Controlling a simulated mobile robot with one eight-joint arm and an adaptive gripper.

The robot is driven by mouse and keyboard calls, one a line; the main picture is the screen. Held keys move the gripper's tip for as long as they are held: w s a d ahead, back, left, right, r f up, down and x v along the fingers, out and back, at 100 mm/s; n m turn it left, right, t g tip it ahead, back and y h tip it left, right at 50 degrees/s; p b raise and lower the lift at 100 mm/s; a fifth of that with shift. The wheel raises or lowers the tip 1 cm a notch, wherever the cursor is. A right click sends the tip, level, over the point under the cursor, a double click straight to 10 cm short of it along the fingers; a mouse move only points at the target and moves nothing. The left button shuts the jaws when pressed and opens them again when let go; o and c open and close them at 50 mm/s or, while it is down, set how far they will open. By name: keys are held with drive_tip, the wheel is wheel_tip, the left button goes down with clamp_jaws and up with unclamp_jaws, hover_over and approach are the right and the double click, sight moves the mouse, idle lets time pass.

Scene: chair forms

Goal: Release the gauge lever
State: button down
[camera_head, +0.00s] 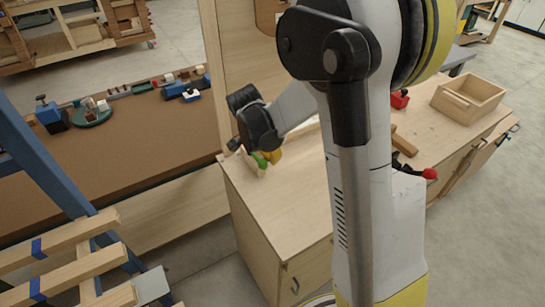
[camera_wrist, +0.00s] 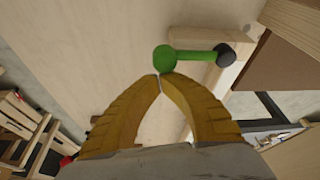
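A green lever (camera_wrist: 190,55) shows in the wrist view, with a round green knob at its left end and a dark round end at its right. I take it to be the gauge lever. In the head view its green part (camera_head: 260,160) shows at the left edge of the wooden cabinet top. My gripper (camera_wrist: 160,76) has yellow fingers whose tips meet just below the green knob. The fingers look shut with nothing between them; whether the tips touch the knob cannot be told. In the head view my gripper (camera_head: 272,157) is partly hidden by its wrist.
The cabinet top (camera_head: 240,178) also bears an open wooden box (camera_head: 468,100) and a red-knobbed black handle (camera_head: 430,174). An upright wooden panel (camera_head: 235,50) stands behind. A brown bench (camera_head: 130,140) with several small tools lies left. A blue-framed rack (camera_head: 60,170) stands front left.

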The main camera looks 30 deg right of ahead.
drive_tip(key=shift+w+d, duration=0.1)
drive_tip(key=shift+d, duration=0.4)
drive_tip(key=d, duration=0.3)
drive_tip(key=shift+w+d+r, duration=0.1)
drive_tip(key=shift+w, duration=0.2)
drive_tip(key=w+p+v, duration=0.1)
drive_tip(key=p+v, duration=0.2)
drive_tip(key=v, duration=0.7)
drive_tip(key=shift+s, duration=0.4)
drive_tip(key=shift+a+r, duration=0.1)
drive_tip(key=shift+a, duration=0.1)
